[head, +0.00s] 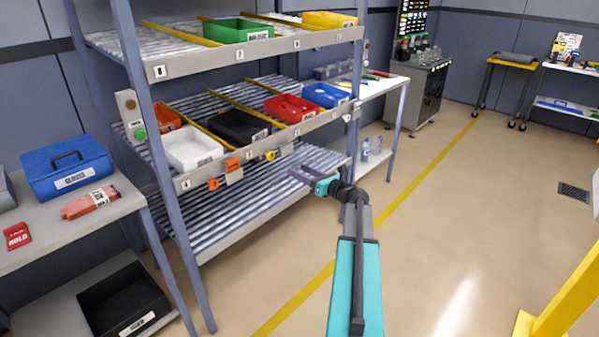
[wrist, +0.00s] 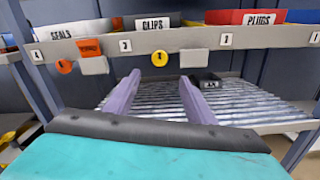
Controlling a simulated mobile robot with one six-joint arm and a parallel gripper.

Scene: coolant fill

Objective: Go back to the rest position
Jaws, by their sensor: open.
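My gripper (head: 306,177) is at the end of my teal arm, in front of the flow rack and below the middle shelf's front rail. In the wrist view its two purple fingers (wrist: 156,98) stand apart with nothing between them. The fingers point toward the lower roller shelf (wrist: 240,97). A small dark box (wrist: 208,81) lies beyond the right finger in the wrist view; I cannot tell what it is.
The middle shelf holds white (head: 193,148), black (head: 239,127), red (head: 291,108) and blue (head: 326,95) bins. Orange tags hang from its rail (head: 280,140). A side table (head: 90,220) stands at left. The floor (head: 450,200) at right is open; a yellow post (head: 570,290) stands front right.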

